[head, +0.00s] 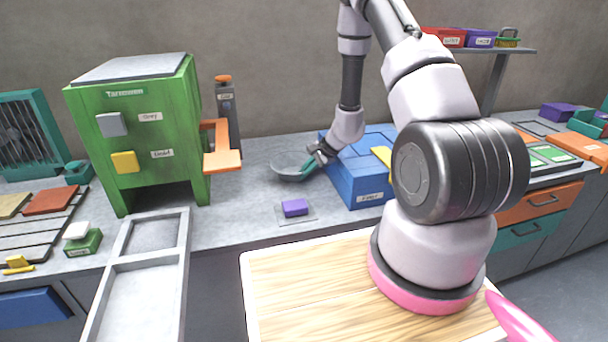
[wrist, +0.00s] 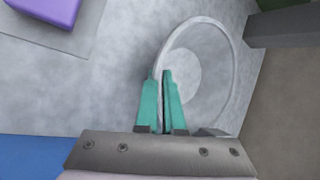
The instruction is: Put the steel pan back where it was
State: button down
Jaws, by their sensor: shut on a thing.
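The steel pan (head: 284,170) is a shallow round grey dish over the counter, left of the blue box. It also shows in the wrist view (wrist: 222,38). My gripper (head: 308,164) has teal fingers, which also show in the wrist view (wrist: 165,75). They are shut on the pan's near rim, one finger inside and one outside. The pan looks about level; I cannot tell whether its base touches the counter.
A purple block (head: 295,207) sits on a pale square mat in front of the pan. A blue box (head: 364,180) stands close on the right. The green cabinet (head: 140,125) and a dark post with an orange arm (head: 226,110) stand left. Counter between them is clear.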

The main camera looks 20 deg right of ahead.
jog(key=shift+w+f, duration=0.3)
jog(key=shift+w, duration=0.05)
jog(key=shift+f, duration=0.3)
jog(key=shift+f, duration=0.1)
jog(key=c, duration=1)
grip_release()
